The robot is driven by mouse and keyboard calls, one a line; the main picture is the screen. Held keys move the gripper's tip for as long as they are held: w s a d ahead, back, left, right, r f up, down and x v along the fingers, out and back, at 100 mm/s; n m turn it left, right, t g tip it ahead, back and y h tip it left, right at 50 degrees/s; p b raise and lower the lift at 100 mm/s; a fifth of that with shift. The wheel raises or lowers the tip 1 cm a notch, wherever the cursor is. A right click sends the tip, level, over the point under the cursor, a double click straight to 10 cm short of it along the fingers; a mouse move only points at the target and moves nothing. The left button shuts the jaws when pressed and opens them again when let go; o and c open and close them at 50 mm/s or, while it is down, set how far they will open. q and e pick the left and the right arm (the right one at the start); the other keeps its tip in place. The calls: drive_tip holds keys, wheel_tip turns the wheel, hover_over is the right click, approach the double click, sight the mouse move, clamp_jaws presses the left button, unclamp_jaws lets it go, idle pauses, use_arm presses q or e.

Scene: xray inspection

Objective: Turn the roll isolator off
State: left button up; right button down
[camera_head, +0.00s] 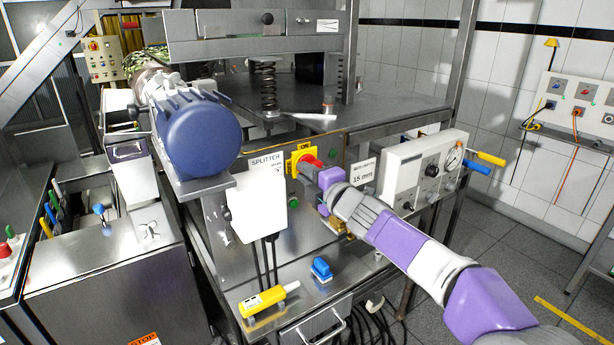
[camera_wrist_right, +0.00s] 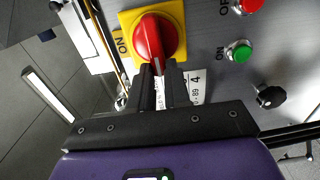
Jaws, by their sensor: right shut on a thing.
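A red rotary isolator knob (camera_head: 312,162) sits on a yellow plate (camera_head: 297,158) on the machine front, beside the SPLITTER label. My right gripper (camera_head: 325,178) reaches it from the right. In the right wrist view, the fingers of my right gripper (camera_wrist_right: 160,78) close on the lower end of the red knob (camera_wrist_right: 154,38), where a white mark shows. The yellow plate (camera_wrist_right: 126,22) carries the word ON at its left side in that view. The gripped end of the knob is partly hidden by the fingers. My left gripper is not in view.
In the wrist view, a green button (camera_wrist_right: 238,50), a red button (camera_wrist_right: 247,5) and a black knob (camera_wrist_right: 270,97) are right of the isolator. A blue motor (camera_head: 200,140) stands left, a gauge panel (camera_head: 425,170) right. A yellow pendant (camera_head: 264,300) lies below.

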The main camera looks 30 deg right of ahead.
idle(0.4)
drive_tip(key=c, duration=1.1)
unclamp_jaws()
drive_tip(key=shift+s, duration=0.15)
drive_tip(key=s, duration=0.5)
drive_tip(key=s+p, duration=0.1)
drive_tip(key=s, duration=0.1)
drive_tip(key=shift+s+d, duration=0.15)
drive_tip(key=shift+d, duration=0.2)
